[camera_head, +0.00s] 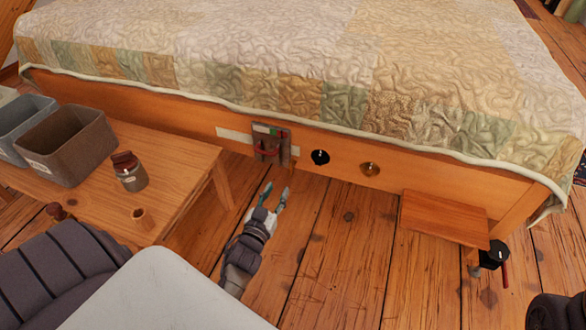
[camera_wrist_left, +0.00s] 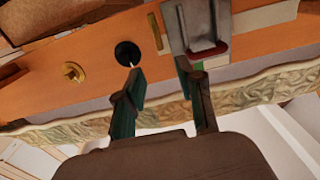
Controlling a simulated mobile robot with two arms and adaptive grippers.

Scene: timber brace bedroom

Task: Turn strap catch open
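A grey metal bracket (camera_head: 271,146) with a red lever is mounted on the wooden bed rail (camera_head: 200,112); it looks like the strap catch, though I cannot be sure. My left gripper (camera_head: 277,188) is open and empty, just below and in front of the bracket. In the left wrist view its fingers (camera_wrist_left: 160,68) are spread, apparently apart from the bracket. My right gripper is not in view.
A round black knob (camera_head: 320,157) and a brass knob (camera_head: 370,169) sit on the rail right of the bracket. A low wooden table (camera_head: 185,165) with a brown bin (camera_head: 68,150) and a jar (camera_head: 130,175) stands left. A wooden shelf (camera_head: 445,217) juts out at right.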

